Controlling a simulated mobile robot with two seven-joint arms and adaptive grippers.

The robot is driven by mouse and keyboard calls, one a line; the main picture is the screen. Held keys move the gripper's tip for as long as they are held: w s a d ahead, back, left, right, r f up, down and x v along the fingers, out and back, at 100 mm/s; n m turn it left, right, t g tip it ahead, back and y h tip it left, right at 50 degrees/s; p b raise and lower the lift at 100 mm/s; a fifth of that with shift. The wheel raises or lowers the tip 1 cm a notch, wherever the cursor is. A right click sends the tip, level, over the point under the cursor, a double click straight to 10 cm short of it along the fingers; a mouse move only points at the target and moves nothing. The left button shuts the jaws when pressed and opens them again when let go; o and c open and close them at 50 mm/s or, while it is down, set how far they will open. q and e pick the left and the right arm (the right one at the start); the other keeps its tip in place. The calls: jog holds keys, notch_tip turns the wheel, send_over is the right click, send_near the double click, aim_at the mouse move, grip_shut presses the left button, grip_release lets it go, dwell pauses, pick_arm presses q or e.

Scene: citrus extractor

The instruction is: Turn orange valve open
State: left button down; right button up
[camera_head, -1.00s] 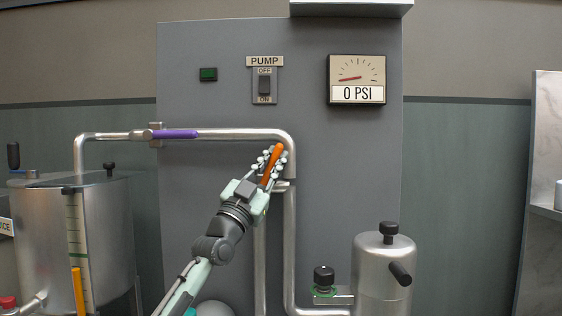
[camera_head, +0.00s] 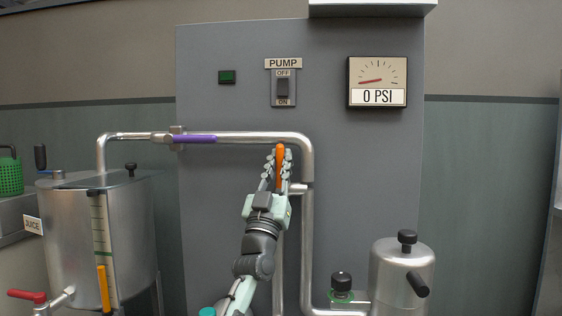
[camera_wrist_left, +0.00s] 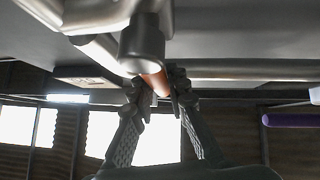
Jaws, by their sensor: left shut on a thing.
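The orange valve handle (camera_head: 280,165) stands upright on the vertical pipe below the horizontal pipe, in front of the grey panel. My left gripper (camera_head: 277,168) has its fingers on both sides of the handle and is shut on it. In the left wrist view the orange handle (camera_wrist_left: 155,82) shows between the two fingers (camera_wrist_left: 160,90), partly hidden behind a grey fitting. My right gripper is not in view.
A horizontal pipe with a purple handle (camera_head: 194,139) runs above and to the left. A pump switch (camera_head: 283,88) and a gauge (camera_head: 378,82) reading 0 PSI are on the panel. Metal tanks stand at left (camera_head: 75,240) and right (camera_head: 390,285).

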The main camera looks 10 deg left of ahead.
pick_arm(q)
jog(key=shift+a, duration=0.1)
jog(key=c, duration=1.5)
grip_release()
jog(key=shift+o, duration=0.2)
jog(key=v, duration=1.2)
